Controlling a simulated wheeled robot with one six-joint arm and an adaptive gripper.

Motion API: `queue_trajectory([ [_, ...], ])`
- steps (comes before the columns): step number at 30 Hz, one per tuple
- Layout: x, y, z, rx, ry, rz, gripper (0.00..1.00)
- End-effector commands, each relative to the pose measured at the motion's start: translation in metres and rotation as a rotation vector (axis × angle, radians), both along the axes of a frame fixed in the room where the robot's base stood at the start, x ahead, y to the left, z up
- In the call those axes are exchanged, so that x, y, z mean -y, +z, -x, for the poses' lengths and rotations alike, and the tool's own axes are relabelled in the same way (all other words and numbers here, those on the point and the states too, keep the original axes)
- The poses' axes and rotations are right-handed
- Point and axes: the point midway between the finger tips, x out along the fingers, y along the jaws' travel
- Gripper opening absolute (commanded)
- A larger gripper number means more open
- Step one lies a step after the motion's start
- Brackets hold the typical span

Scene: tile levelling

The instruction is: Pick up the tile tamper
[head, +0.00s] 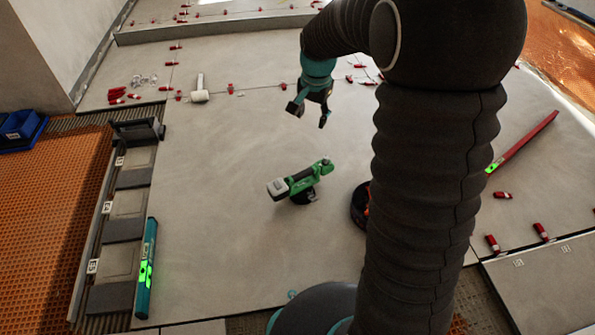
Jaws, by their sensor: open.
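A green hand tool (308,177) with a grey battery-like block at its left end and a black base stands on the large grey tile (230,235) near the middle of the head view. I take it to be the tile tamper. My gripper (309,115) is open, with its fingers pointing down. It appears above and behind the tool in the picture, apart from it and empty. Nothing hides the tool.
A black round item with orange (360,205) is partly hidden behind my arm. A white mallet (200,92) lies at the back left, near several red wedges (116,95). A teal level (147,268) lies at left, a red one (525,140) at right. Tile around the tool is clear.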

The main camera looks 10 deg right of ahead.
Motion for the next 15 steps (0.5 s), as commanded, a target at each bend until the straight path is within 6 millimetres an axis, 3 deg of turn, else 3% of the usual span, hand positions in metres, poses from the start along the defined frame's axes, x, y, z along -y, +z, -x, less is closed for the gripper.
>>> queue_trajectory([
  [6, 0.0, -0.07, -0.053, -0.071, -0.152, -0.024, 0.54],
  [15, 0.0, -0.177, -0.101, -0.153, -0.356, -0.042, 0.54],
])
